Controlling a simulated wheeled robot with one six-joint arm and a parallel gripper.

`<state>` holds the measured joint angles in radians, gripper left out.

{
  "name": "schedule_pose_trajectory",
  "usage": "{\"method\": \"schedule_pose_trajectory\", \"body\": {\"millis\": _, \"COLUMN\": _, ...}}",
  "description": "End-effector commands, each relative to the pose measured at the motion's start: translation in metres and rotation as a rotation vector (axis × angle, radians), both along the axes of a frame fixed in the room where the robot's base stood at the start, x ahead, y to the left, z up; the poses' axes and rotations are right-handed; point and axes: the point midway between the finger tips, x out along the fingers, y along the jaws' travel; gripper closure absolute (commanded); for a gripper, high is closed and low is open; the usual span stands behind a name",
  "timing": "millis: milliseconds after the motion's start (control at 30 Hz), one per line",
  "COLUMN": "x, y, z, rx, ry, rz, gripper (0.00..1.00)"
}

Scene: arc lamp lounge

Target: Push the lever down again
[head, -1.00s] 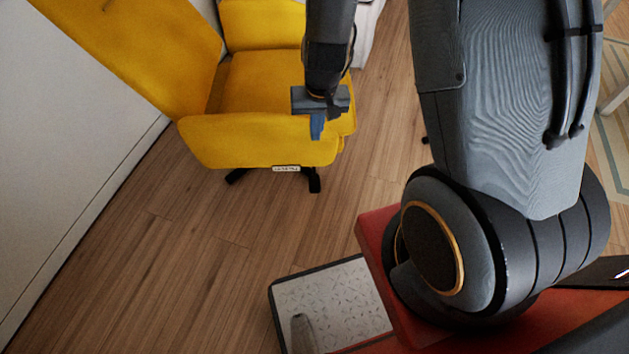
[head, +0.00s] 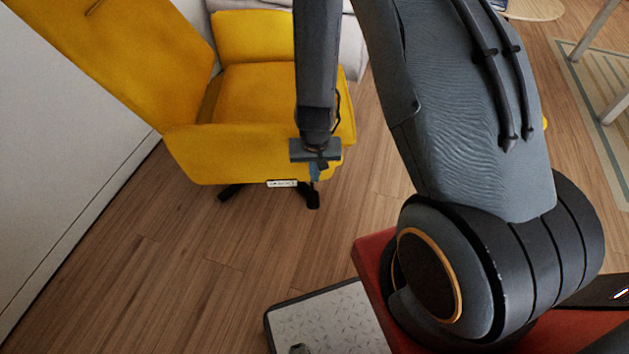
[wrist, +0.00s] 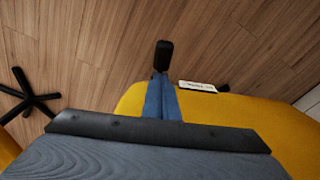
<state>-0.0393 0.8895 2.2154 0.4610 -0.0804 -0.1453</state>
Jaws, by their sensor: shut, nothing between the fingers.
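A yellow armchair (head: 250,95) stands at the upper left of the head view, and its yellow side fills the lower right of the wrist view (wrist: 260,112). My gripper (head: 315,173) is at the near right corner of the chair's side panel. Its blue fingers (wrist: 163,90) are together and empty. A black piece (wrist: 162,55) shows just beyond the fingertips in the wrist view. It looks like the chair's black foot (head: 313,196), and I cannot tell whether the fingers touch anything. I cannot make out the lever for certain; the gripper may hide it.
A small white label (head: 282,183) is on the chair's lower edge, also in the wrist view (wrist: 197,87). A pale wall (head: 60,150) runs along the left. Wooden floor (head: 170,260) in front of the chair is clear. A black star-shaped base (wrist: 30,95) shows at the wrist view's left.

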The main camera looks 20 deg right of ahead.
Motion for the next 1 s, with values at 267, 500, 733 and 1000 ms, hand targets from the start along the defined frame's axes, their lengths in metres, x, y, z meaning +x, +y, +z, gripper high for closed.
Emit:
{"method": "schedule_pose_trajectory", "body": {"millis": 267, "x": 0.005, "y": -0.002, "z": -0.049, "rx": 0.0, "ry": 0.003, "rz": 0.001, "gripper": 1.0}}
{"method": "schedule_pose_trajectory", "body": {"millis": 500, "x": 0.009, "y": -0.003, "z": -0.081, "rx": 0.0, "ry": 0.001, "rz": 0.001, "gripper": 1.0}}
{"method": "schedule_pose_trajectory", "body": {"millis": 733, "x": 0.01, "y": -0.003, "z": -0.091, "rx": 0.0, "ry": 0.0, "rz": -0.001, "gripper": 1.0}}
{"method": "schedule_pose_trajectory", "body": {"millis": 1000, "x": 0.01, "y": -0.003, "z": -0.091, "rx": 0.0, "ry": 0.0, "rz": 0.0, "gripper": 1.0}}
